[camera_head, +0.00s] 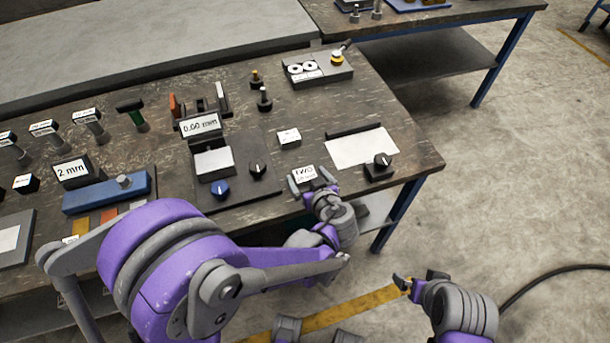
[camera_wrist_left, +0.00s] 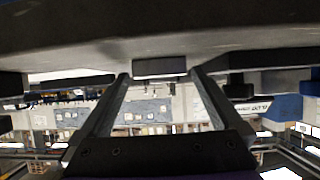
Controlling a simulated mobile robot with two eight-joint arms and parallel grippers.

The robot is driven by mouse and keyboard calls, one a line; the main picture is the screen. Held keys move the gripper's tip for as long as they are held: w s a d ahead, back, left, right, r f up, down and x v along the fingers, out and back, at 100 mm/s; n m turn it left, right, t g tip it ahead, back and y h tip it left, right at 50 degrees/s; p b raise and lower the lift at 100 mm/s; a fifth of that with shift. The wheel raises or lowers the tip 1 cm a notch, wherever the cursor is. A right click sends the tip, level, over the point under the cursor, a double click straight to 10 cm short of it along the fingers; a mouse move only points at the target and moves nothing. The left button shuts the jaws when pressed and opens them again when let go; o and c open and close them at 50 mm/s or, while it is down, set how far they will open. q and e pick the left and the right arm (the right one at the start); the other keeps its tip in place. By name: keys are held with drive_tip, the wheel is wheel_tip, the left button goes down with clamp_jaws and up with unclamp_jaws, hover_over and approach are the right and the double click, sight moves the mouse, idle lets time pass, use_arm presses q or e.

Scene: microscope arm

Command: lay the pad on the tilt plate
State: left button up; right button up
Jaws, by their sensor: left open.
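A small block with a white label reading "TWO" (camera_head: 305,173) sits at the front edge of the table. My left gripper (camera_head: 311,181) is open, with its fingers on either side of this block. In the left wrist view the two fingers (camera_wrist_left: 160,78) are spread, and a dark block face (camera_wrist_left: 160,67) shows between their tips. A flat white sheet-like plate (camera_head: 358,148) lies to the right. I cannot tell for sure which piece is the pad or the tilt plate. My right gripper (camera_head: 419,282) is open and empty, off the table over the floor.
A black knob block (camera_head: 379,167) stands at the white plate's front right corner, and a black bar (camera_head: 354,129) lies behind it. A small white-topped block (camera_head: 289,138) is behind the labelled block. A dark unit with a "0.00 mm" display (camera_head: 200,125) and knobs stands left.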

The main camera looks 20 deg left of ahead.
use_arm(q)
drive_tip(key=shift+w+a+f, duration=0.1)
drive_tip(key=shift+w+a, duration=0.05)
drive_tip(key=shift+w, duration=0.05)
clamp_jaws()
idle(0.4)
